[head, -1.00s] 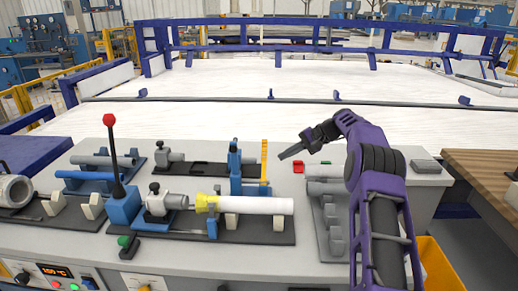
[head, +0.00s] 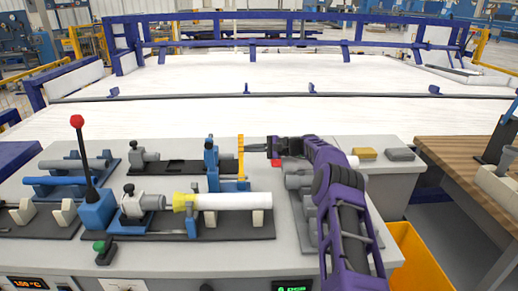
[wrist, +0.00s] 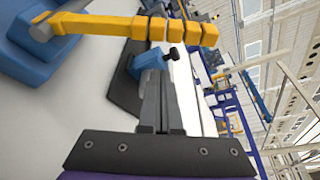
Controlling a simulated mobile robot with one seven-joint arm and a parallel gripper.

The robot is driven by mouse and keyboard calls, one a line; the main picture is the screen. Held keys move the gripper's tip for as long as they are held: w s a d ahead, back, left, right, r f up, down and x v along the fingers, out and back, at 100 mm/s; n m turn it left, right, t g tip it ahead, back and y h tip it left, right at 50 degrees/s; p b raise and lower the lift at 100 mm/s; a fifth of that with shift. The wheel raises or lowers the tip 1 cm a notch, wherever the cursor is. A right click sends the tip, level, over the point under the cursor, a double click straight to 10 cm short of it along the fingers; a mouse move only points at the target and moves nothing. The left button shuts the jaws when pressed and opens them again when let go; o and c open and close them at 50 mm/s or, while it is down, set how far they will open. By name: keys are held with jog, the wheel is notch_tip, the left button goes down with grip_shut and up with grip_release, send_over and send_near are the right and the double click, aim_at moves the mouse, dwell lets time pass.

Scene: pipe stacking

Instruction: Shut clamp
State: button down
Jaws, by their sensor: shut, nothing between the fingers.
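The blue clamp (head: 212,168) stands behind the white pipe on the grey bench. Its yellow handle (head: 241,155) points upward beside the blue post. In the wrist view the yellow handle (wrist: 150,28) crosses the top of the picture, with the blue clamp body (wrist: 35,55) at the left. My gripper (head: 254,147) is just right of the handle in the head view, its fingers pointing left. In the wrist view its fingertips (wrist: 157,75) are together, empty and below the handle; I cannot tell whether they touch it.
A white pipe (head: 235,201) with a yellow end (head: 184,202) lies on supports in front of the clamp. A red-knobbed lever (head: 77,122) rises at the left. Grey pipe pieces and fixtures (head: 298,180) are near my arm. A yellow bin (head: 420,265) stands at the right.

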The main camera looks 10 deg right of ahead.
aim_at(241, 158)
jog(key=shift+s+r+p, duration=0.15)
jog(key=shift+s+r, duration=0.5)
jog(key=shift+s, duration=0.15)
jog(key=shift+s+r+p, duration=0.15)
jog(key=shift+s+r, duration=0.45)
jog(key=shift+s, duration=0.2)
jog(key=shift+s, duration=0.15)
